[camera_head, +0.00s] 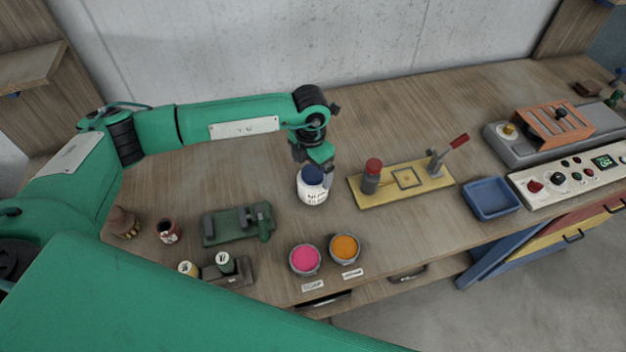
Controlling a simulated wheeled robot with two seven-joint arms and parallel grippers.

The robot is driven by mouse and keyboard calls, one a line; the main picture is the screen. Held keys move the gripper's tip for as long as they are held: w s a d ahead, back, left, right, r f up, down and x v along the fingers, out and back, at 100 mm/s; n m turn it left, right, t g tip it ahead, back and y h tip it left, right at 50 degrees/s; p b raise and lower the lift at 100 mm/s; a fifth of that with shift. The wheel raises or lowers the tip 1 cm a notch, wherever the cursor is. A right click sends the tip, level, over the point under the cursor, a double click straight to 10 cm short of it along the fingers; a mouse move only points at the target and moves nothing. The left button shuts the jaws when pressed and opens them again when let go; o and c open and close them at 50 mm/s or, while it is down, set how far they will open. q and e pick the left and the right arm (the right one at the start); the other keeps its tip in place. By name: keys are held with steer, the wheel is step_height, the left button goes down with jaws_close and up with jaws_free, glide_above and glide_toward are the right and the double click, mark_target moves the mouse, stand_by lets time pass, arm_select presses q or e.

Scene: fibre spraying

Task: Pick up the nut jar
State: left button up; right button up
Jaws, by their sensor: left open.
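The nut jar (312,192) is a white jar with a dark label and a dark blue lid, standing upright on the wooden bench near the middle. My left gripper (315,168) is right above the jar, pointing down, with its fingers at the lid. It is open; whether the fingers touch the lid cannot be told. The jar's top is partly hidden by the gripper. My right gripper is not in view.
Right of the jar is a yellow plate (432,181) with a red-topped post and a lever, then a blue tray (491,198) and a control panel (570,177). In front are pink (305,259) and orange (344,247) bowls. A green fixture (222,227) stands left.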

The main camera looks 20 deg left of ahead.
mark_target(312, 172)
arm_select(q)
steer(key=shift+w+a+f, duration=0.1)
steer(key=shift+w+f, duration=0.05)
steer(key=shift+f, duration=0.4)
steer(key=shift+w+f, duration=0.1)
steer(key=shift+f, duration=0.45)
steer(key=shift+s+d+f+p, duration=0.1)
steer(key=shift+d+f+p, duration=0.1)
steer(key=shift+f+p, duration=0.7)
step_height(312, 172, down, 3)
steer(key=shift+d+r+p, duration=0.1)
steer(key=shift+p, duration=0.8)
steer(key=shift+f, duration=0.35)
steer(key=c, duration=1.2)
steer(key=shift+o, duration=0.2)
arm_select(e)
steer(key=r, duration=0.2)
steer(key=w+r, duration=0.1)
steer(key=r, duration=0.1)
